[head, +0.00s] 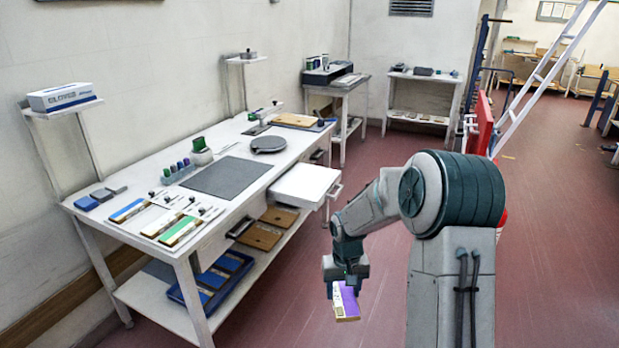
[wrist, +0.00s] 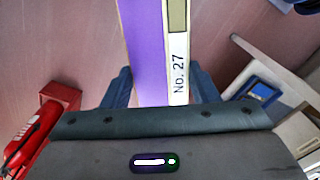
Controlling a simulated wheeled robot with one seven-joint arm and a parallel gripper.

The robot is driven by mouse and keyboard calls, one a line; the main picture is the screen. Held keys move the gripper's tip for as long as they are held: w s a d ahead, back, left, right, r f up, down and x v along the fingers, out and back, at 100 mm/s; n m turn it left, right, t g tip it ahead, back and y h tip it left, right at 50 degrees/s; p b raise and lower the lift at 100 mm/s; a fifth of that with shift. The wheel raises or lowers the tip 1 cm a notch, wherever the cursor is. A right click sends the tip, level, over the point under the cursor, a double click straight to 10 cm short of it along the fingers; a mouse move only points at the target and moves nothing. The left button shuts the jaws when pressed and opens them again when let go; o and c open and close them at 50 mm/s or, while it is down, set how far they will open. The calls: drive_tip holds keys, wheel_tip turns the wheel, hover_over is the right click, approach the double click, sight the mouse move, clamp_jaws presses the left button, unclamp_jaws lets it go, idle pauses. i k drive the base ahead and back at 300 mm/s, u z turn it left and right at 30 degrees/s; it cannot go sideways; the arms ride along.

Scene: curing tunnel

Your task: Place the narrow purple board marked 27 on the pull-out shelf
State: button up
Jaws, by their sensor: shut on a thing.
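The narrow purple board (head: 345,301) is in my gripper (head: 345,277), held in the air over the red floor, to the right of the white workbench. In the wrist view the board (wrist: 146,50) has a pale edge strip reading "No. 27" and runs between the two fingers of my gripper (wrist: 162,88), which is shut on it. The pull-out shelf (head: 306,184) is a white slab sticking out from the right side of the bench, with a bare top. It is up and to the left of my gripper in the head view.
The white workbench (head: 150,219) holds a grey mat (head: 226,177), a round dark plate (head: 268,144), and blue and green boards at its near end. Brown boards and a blue tray (head: 212,283) lie on its lower shelf. A red fire extinguisher (wrist: 36,137) shows in the wrist view.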

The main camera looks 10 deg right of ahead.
sight(304, 179)
drive_tip(key=z, duration=0.45)
drive_tip(key=i, duration=1.8)
drive_tip(key=u, duration=0.9)
